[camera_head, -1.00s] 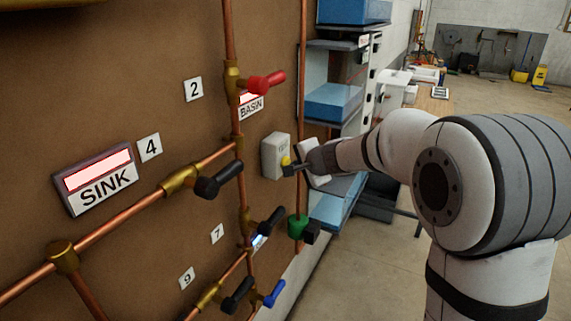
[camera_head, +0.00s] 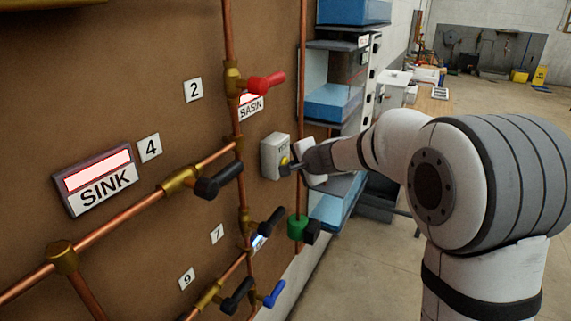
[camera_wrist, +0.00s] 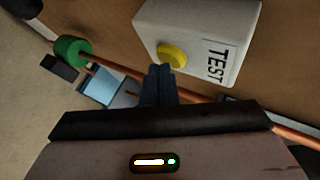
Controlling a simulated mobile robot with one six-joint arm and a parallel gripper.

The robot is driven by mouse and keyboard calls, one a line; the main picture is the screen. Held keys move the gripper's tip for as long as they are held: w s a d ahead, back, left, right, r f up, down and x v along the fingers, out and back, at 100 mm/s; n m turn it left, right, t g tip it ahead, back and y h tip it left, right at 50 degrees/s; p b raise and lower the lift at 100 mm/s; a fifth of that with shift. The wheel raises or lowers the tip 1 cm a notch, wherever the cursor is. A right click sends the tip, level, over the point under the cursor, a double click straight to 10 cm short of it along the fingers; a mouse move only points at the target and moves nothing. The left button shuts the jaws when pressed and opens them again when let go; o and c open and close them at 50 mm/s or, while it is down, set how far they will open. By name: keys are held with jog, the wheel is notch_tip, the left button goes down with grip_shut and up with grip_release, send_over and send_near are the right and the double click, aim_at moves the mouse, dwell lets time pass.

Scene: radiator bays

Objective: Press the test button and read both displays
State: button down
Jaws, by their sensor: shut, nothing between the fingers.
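The test box (camera_head: 272,157) is a pale box on the brown board, and it shows in the wrist view with the word TEST (camera_wrist: 216,62). Its round yellow button (camera_wrist: 172,54) faces my gripper. My gripper (camera_wrist: 161,72) is shut and empty, its fingertips right at the button's lower edge in the wrist view; I cannot tell whether they touch. In the head view my gripper (camera_head: 289,170) is at the button. The SINK display (camera_head: 97,169) has a pale, red-edged lit panel without readable digits.
Copper pipes (camera_head: 120,218) cross the board with black-handled valves (camera_head: 218,180), a red handle (camera_head: 266,83) and a blue handle (camera_head: 274,293). A green valve (camera_head: 298,228) sits on the pipe close below my gripper. Number plates dot the board.

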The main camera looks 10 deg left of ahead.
dwell(0.4)
jog(key=shift+s+d+b, duration=0.3)
jog(key=shift+d+b, duration=0.15)
jog(key=shift+d, duration=0.3)
jog(key=shift+d, duration=0.1)
jog(key=d, duration=0.1)
jog(key=s+d+b, duration=0.1)
jog(key=d, duration=0.1)
jog(key=d+b, duration=0.1)
jog(key=shift+s+d, duration=0.25)
jog(key=shift+s, duration=0.1)
dwell(0.4)
jog(key=s+d+f+n+g+h, duration=0.2)
jog(key=s+d, duration=0.3)
jog(key=s, duration=0.6)
jog(key=s+d+f+n+g+h, duration=0.2)
jog(key=s+d, duration=0.4)
jog(key=s, duration=0.5)
jog(key=s+d+f+n+g+h, duration=0.2)
jog(key=s+d+f+n, duration=0.2)
jog(key=s, duration=0.8)
jog(key=shift+d+f+n+g+h, duration=0.35)
jog(key=shift+d+n+g+h, duration=0.05)
jog(key=shift+d+n, duration=0.45)
